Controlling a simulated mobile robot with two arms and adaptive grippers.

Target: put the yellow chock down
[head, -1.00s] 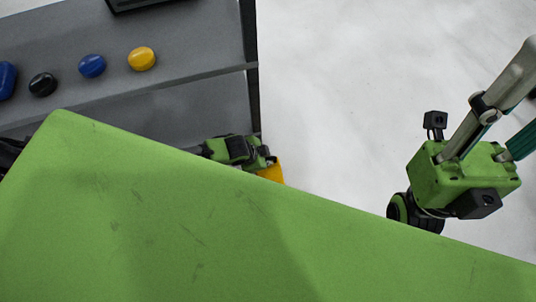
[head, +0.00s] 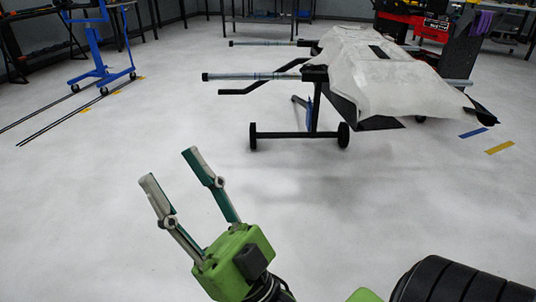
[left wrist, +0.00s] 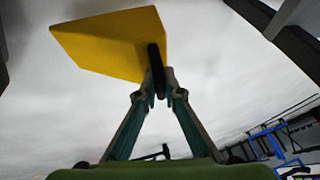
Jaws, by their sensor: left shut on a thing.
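The yellow chock (left wrist: 115,42) shows in the left wrist view as a wedge-like block. My left gripper (left wrist: 160,76) is shut on a dark, narrow part at the chock's right end, and the yellow body sticks out to the left. What lies under the chock is not clear. The chock and my left gripper are out of the head view. My right gripper (head: 169,167) is in the head view, its two fingers apart and empty, above bare floor.
A wheeled stand (head: 300,135) carries a panel under a white cover (head: 380,62), with bars sticking out left. A blue wheeled stand (head: 100,72) is at the far left by dark floor rails. Pale floor between them is clear.

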